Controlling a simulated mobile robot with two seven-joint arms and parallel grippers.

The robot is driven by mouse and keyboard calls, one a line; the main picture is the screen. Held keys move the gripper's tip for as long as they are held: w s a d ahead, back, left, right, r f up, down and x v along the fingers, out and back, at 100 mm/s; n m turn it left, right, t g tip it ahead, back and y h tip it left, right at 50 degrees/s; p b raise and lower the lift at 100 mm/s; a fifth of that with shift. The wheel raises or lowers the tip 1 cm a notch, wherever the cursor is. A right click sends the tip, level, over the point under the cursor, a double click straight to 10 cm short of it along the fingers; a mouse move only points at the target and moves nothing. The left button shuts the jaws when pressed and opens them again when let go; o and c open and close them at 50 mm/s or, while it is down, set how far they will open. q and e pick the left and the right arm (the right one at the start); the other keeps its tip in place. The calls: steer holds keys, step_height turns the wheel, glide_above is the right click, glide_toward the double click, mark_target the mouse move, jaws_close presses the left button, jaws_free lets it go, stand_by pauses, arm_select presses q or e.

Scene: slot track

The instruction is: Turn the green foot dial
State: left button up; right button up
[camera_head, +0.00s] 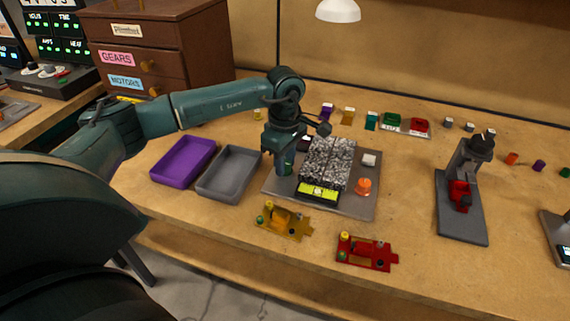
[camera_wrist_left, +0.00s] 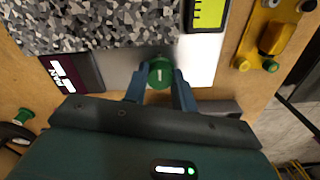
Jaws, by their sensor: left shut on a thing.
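The green foot dial (camera_wrist_left: 160,73) is a round green knob with a white mark, on the edge of the grey metal plate by the speckled block. My left gripper (camera_wrist_left: 160,88) reaches it with one blue finger on each side and is shut on it. In the head view my left gripper (camera_head: 284,168) points down at the left side of the plate (camera_head: 352,209), and the dial is mostly hidden there. The speckled block (camera_head: 327,163) stands on the plate with a yellow-green display (camera_head: 318,190) at its front. My right gripper is not in view.
An orange knob (camera_head: 363,186) and a white block (camera_head: 369,159) sit on the plate's right side. Purple (camera_head: 183,161) and grey (camera_head: 229,174) trays lie left. Yellow (camera_head: 284,222) and red (camera_head: 366,251) pieces lie in front. A dark press-like stand (camera_head: 461,222) is at right.

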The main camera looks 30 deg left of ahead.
arm_select(q)
steer(key=shift+m, duration=0.6)
steer(key=shift+r, duration=0.1)
steer(key=shift+m, duration=0.3)
steer(key=o, duration=0.7)
step_height(320, 180, up, 13)
steer(key=shift+r, duration=0.1)
